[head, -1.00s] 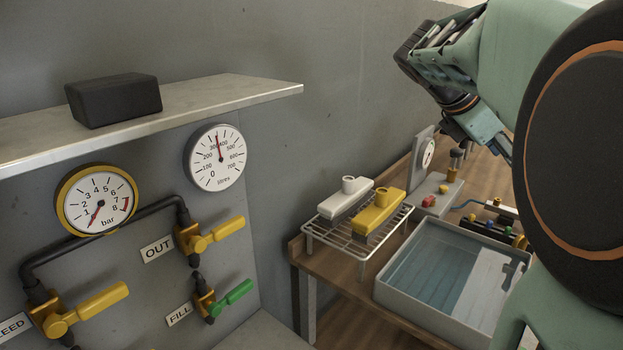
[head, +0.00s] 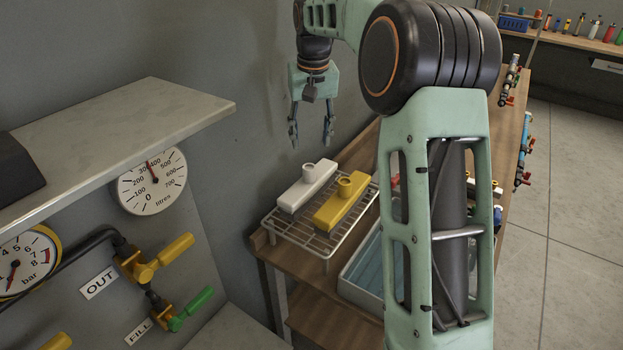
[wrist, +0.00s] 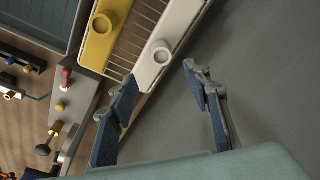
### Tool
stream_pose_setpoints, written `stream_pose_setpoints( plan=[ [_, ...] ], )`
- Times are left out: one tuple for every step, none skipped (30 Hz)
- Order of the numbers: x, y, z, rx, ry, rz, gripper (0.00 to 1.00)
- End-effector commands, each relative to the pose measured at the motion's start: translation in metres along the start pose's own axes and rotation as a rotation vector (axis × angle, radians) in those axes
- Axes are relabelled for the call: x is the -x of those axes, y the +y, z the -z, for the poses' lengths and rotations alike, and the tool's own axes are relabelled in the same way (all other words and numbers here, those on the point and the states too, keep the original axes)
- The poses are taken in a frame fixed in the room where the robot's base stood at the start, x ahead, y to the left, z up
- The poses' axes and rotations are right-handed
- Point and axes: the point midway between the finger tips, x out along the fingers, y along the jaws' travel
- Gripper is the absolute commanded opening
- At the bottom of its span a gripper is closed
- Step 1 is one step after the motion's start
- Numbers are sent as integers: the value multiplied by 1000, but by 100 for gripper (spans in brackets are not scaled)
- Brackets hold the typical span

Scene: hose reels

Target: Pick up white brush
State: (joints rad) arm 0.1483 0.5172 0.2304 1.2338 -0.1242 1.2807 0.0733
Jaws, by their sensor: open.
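The white brush (head: 306,187) lies on a wire rack (head: 326,245) next to a yellow brush (head: 341,203). Each has a round knob on top. In the wrist view the white brush (wrist: 168,42) is beyond the fingertips, at upper middle, with the yellow brush (wrist: 102,36) to its left. My gripper (head: 311,140) is open and empty, pointing down above the rack, apart from the white brush. Its two fingers also show in the wrist view (wrist: 160,88). The undersides of the brushes are hidden.
The rack stands on a wooden bench (head: 258,240) against the grey wall. A basin of water (head: 362,275) is beside it, partly hidden by my arm. A shelf (head: 120,125), gauge (head: 152,181) and valve handles (head: 176,249) are at left.

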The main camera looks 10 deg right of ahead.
Motion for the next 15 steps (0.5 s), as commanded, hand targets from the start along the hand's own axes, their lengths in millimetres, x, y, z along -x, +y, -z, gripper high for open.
stream_pose_setpoints(
  plan=[
    [-9, -1, -1, -4, -6, 4, 45],
    [-14, -1, -2, -5, -7, 4, 45],
    [-21, -1, -2, -5, -7, 4, 45],
    [-26, -1, -2, -4, -7, 3, 45],
    [-31, -1, -2, -4, -6, 3, 45],
    [-36, -1, -2, -4, -6, 3, 45],
    [-40, -1, -1, -4, -5, 3, 45],
    [-43, -1, -1, -3, -4, 3, 45],
    [-46, -1, -1, -3, -4, 2, 45],
    [-48, -1, -1, -3, -4, 2, 45],
    [-50, -1, -1, -3, -4, 2, 45],
    [-52, -1, -1, -3, -3, 2, 45],
    [-55, -1, -1, -3, -4, 2, 45],
    [-58, -1, -2, -3, -5, 2, 45],
    [-63, -1, -2, -2, -6, 1, 45]
  ],
)
